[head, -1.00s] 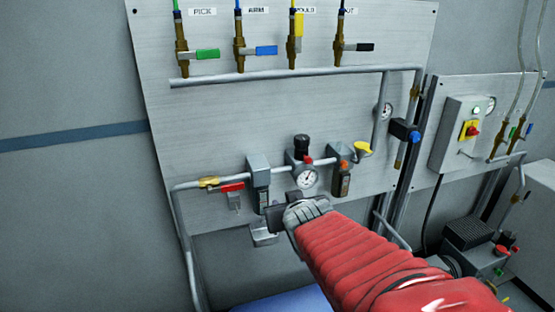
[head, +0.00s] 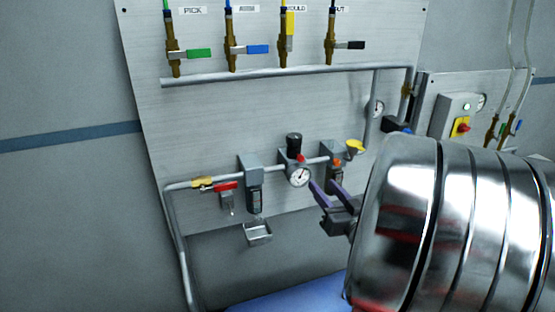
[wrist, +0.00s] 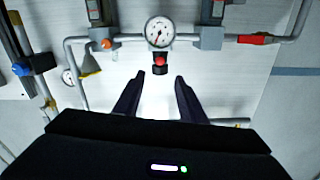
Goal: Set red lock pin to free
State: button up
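The red lock pin (head: 301,158) is a small red piece by the black knob (head: 294,141) of the pressure regulator, just above the round gauge (head: 298,175). In the upside-down wrist view the pin (wrist: 160,60) shows as a red spot on the dark knob, below the gauge (wrist: 159,31). I cannot tell the pin's exact position. My gripper (head: 322,185) is below and right of the regulator in the head view. In the wrist view my gripper (wrist: 159,77) has its fingers apart and empty, with the knob and pin centred beyond the gap.
A red-handled valve (head: 226,187) and a filter (head: 252,185) sit left of the regulator. A lubricator with a yellow funnel (head: 354,146) is to its right. A small metal cup (head: 258,234) is below. Coloured valves line the top pipe (head: 260,75).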

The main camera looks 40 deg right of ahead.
aim_at(302, 160)
dwell(0.4)
jog(key=x, duration=1.3)
jog(key=shift+w+d, duration=0.2)
jog(key=shift+w, duration=0.15)
jog(key=shift+c, duration=0.6)
grip_shut()
